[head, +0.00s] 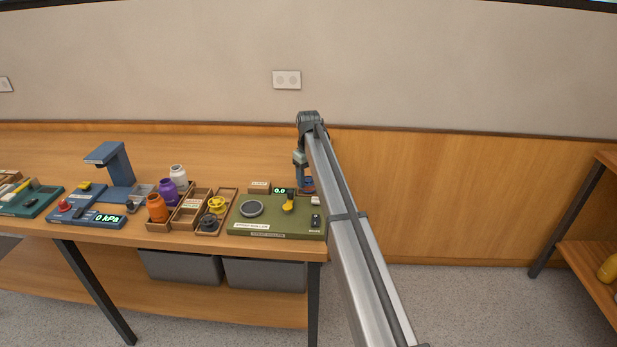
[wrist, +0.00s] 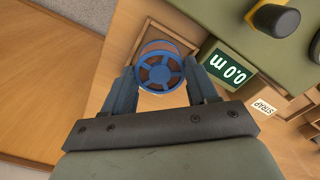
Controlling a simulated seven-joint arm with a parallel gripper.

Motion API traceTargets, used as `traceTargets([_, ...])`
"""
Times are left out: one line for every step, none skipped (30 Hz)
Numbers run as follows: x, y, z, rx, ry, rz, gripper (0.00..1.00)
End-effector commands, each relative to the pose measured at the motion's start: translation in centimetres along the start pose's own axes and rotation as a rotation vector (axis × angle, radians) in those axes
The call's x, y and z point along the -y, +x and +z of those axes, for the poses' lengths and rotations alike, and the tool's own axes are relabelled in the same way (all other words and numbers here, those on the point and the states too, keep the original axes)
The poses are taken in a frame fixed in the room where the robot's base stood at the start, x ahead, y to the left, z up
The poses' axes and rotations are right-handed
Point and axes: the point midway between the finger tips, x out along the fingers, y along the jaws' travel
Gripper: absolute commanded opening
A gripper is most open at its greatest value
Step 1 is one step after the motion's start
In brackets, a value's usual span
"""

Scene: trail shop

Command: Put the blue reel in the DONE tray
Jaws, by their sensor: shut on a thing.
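The blue reel (wrist: 171,78), with blue spoked flanges and a brownish winding, sits between the two fingers of my gripper (wrist: 160,84) in the wrist view. The fingers are shut on it. It is at or just above a small wooden tray (wrist: 118,50); I cannot tell whether it touches the tray. In the head view the reel (head: 308,185) shows small and partly hidden behind my arm, beneath my gripper (head: 304,172), at the back right of the green machine. Several wooden trays (head: 188,219) stand left of that machine; their labels are too small to read, so I cannot tell which is DONE.
The green machine (head: 275,227) has a round grey plate, a yellow handle and a 0.0 m display (wrist: 229,70). A yellow reel (head: 216,203) and a black one lie in a tray. Orange, purple and white bottles stand left. Bare bench lies behind the bottles.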

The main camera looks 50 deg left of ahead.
Motion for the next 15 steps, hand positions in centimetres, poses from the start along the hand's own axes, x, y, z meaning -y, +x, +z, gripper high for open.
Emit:
traceTargets([0.0, -0.02, 0.0, 0.0, 0.0, 0.0, 0.28])
traceTargets([0.0, -0.02, 0.0, 0.0, 0.0, 0.0, 0.28])
traceTargets([-0.01, -0.02, 0.0, 0.0, 0.0, 0.0, 0.28])
traceTargets([0.0, -0.02, 0.0, 0.0, 0.0, 0.0, 0.28])
traceTargets([0.0, -0.01, 0.0, 0.0, 0.0, 0.0, 0.28])
traceTargets([0.0, 0.02, 0.0, 0.0, 0.0, 0.0, 0.28])
traceTargets([0.0, 0.05, 0.01, 0.0, 0.0, 0.0, 0.28])
traceTargets([0.0, 0.08, 0.0, 0.0, 0.0, 0.0, 0.28])
traceTargets([0.0, 0.15, 0.01, 0.0, 0.0, 0.0, 0.28])
traceTargets([0.0, 0.21, 0.01, 0.0, 0.0, 0.0, 0.28])
traceTargets([0.0, 0.27, 0.01, 0.0, 0.0, 0.0, 0.28])
traceTargets([0.0, 0.36, 0.01, 0.0, 0.0, 0.0, 0.28])
traceTargets([0.0, 0.43, 0.02, 0.0, 0.0, 0.0, 0.28])
traceTargets([0.0, 0.5, 0.01, 0.0, 0.0, 0.0, 0.28])
traceTargets([0.0, 0.59, 0.01, 0.0, 0.0, 0.0, 0.28])
